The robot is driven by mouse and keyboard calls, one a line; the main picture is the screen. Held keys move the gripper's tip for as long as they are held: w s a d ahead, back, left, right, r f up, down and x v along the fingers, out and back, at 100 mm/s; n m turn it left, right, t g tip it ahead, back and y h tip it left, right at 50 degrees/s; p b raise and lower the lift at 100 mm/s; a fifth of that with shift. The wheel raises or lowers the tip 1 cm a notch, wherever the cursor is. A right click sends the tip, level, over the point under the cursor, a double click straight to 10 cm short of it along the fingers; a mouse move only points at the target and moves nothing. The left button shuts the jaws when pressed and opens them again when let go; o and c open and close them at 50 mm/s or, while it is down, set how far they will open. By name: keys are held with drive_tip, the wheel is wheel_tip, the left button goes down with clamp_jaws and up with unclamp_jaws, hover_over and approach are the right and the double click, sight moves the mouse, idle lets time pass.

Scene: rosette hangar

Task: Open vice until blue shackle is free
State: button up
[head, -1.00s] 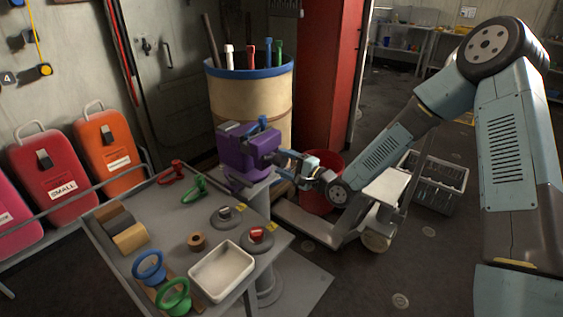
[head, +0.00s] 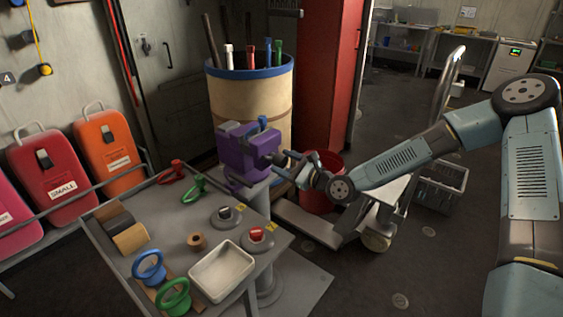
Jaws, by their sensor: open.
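The purple vice (head: 240,160) stands on a grey pedestal behind the table. The blue shackle (head: 256,126) sits upright at the top of the vice, at its jaws; whether it is still pinched cannot be told. My gripper (head: 287,162) is at the right side of the vice, close to its screw and handle end (head: 276,158). The fingers are open and point left toward the handle. Whether they touch it cannot be made out at this size.
The table (head: 165,215) holds red and green shackles, a white tray (head: 222,271), a tape roll (head: 197,242) and blue and green rings. A barrel (head: 249,100) with upright tools stands behind the vice. A red bucket (head: 325,170) and a trolley (head: 318,222) are close below my arm.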

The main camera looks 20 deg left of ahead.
drive_tip(key=shift+m, duration=2)
drive_tip(key=shift+m, duration=0.3)
drive_tip(key=shift+m, duration=4.1)
drive_tip(key=m, duration=0.3)
drive_tip(key=shift+m, duration=0.4)
drive_tip(key=m, duration=0.6)
drive_tip(key=shift+m, duration=0.3)
drive_tip(key=m, duration=0.6)
drive_tip(key=shift+c, duration=0.2)
